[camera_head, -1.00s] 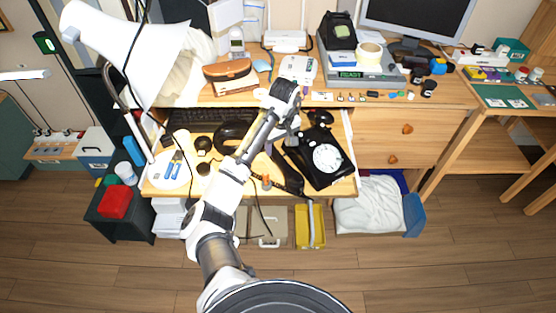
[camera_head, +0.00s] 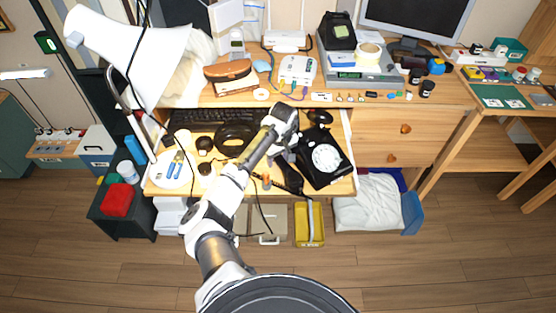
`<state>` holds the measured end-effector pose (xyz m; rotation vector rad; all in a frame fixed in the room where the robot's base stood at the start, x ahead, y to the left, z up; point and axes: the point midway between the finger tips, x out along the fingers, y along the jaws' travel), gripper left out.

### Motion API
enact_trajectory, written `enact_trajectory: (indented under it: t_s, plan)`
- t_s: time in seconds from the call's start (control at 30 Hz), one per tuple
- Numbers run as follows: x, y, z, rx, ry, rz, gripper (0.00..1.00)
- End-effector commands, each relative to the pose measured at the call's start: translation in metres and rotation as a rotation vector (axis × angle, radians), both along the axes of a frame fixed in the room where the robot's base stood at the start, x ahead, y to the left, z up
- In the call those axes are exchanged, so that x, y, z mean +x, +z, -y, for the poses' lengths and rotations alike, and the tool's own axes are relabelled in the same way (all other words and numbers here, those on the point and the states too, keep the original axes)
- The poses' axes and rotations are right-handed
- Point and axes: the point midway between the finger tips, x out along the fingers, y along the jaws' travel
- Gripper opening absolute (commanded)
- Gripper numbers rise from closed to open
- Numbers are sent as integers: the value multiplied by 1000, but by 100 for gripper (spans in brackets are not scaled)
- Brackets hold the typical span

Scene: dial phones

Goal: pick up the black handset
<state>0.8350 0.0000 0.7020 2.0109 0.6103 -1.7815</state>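The black handset (camera_head: 291,181) lies in the open drawer, left of the black dial phone (camera_head: 307,173) with its white dial. Its lower end shows, while its upper part is partly hidden by my arm's end. My gripper (camera_head: 287,158) points down over the upper part of the handset, close to it. It is small and dark against the black handset, so I cannot tell whether the fingers are open or whether they touch it.
The pulled-out drawer (camera_head: 222,185) also holds a black ring-shaped object (camera_head: 235,139), a keyboard (camera_head: 195,117) and a white plate with blue-handled tools (camera_head: 172,170). Above it, the desk top carries a white device (camera_head: 297,70), a brown case (camera_head: 230,72) and a scale (camera_head: 362,75).

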Motion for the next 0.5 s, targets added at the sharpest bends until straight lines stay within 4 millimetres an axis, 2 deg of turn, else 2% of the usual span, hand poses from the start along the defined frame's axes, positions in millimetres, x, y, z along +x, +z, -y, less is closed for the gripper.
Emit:
enact_trajectory:
  t_s: [0.07,0.33,0.5]
  plan:
    - [0,0,0,0,0,0,37]
    - [0,0,0,0,0,0,2]
    - [0,1,0,0,0,1,0]
